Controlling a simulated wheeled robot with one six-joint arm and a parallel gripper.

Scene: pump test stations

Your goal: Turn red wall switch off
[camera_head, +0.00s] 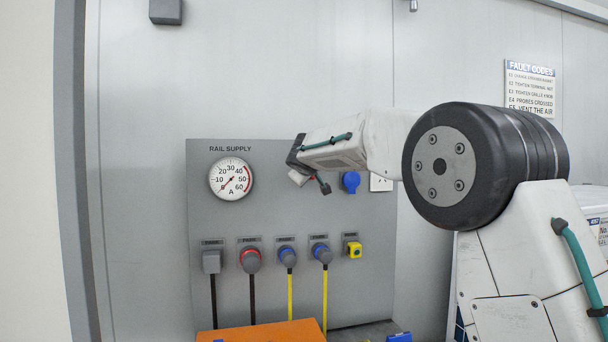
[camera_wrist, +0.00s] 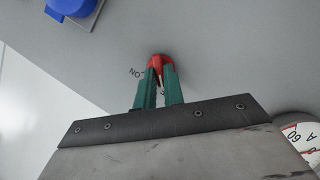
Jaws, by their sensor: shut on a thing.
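The red wall switch (camera_wrist: 159,61) shows in the wrist view on the grey panel, between the tips of my gripper's green fingers (camera_wrist: 160,80). My gripper is shut on it. An "ON" label is printed on the panel just left of the switch, and other lettering is partly covered by the fingers. In the head view my gripper (camera_head: 318,182) reaches the panel (camera_head: 290,205) below and right of the "RAIL SUPPLY" title. There the switch is mostly hidden behind my gripper and arm, so its angle is hard to tell.
A round gauge (camera_head: 231,179) is left of my gripper, its dial also in the wrist view (camera_wrist: 302,137). A blue socket (camera_head: 351,182) sits close on the right. An orange surface (camera_head: 270,332) is at the bottom.

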